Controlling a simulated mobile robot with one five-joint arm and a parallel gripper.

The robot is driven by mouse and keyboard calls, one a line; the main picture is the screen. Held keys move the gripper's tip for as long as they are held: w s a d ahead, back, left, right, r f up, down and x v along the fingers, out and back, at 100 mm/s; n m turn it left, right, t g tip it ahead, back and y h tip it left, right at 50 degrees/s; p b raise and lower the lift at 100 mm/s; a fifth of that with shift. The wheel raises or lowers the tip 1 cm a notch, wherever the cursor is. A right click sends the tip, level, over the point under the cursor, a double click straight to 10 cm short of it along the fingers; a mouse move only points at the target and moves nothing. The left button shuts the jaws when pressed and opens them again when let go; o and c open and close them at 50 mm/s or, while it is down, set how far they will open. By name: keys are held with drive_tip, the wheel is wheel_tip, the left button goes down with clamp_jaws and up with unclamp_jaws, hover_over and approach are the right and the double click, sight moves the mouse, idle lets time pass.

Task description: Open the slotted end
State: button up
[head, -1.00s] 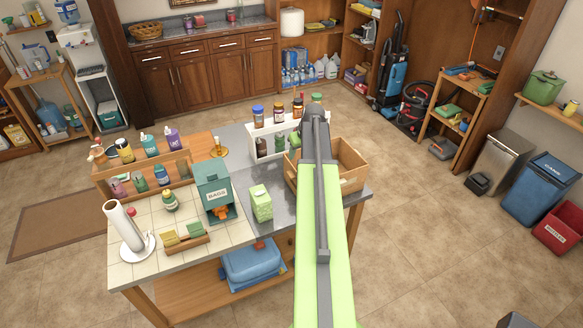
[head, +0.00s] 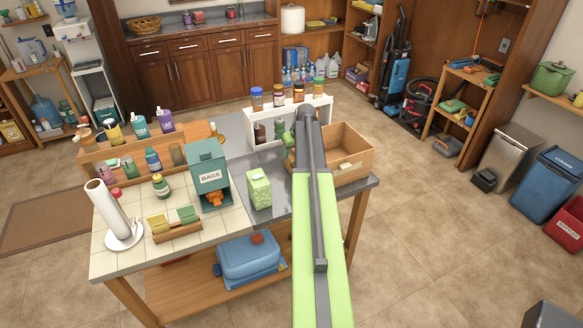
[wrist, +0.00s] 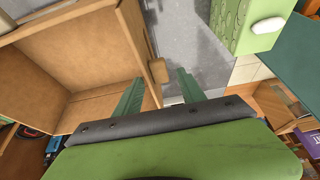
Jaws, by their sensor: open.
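A brown open-topped box (head: 358,150) stands at the right end of the table in the head view. Its front wall carries a small pale piece (head: 345,166), and whether this is a slot or a tab is too small to tell. In the wrist view the box (wrist: 75,50) fills the left, with a small tan block (wrist: 158,70) at its edge. My gripper (wrist: 161,78) is open, its two green fingers pointing towards that block, one on each side of it in the picture. Contact cannot be told. In the head view my arm hides part of the box.
A light green carton (head: 258,188) stands left of the box and shows at the top right of the wrist view (wrist: 250,25). A teal bags dispenser (head: 208,172), a white bottle rack (head: 262,110) and a paper towel roll (head: 110,214) share the table.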

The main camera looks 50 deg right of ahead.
drive_tip(key=b+x, duration=0.1)
drive_tip(key=x, duration=0.1)
drive_tip(key=shift+f, duration=0.3)
drive_tip(key=shift+r, duration=0.1)
clamp_jaws()
idle(1.0)
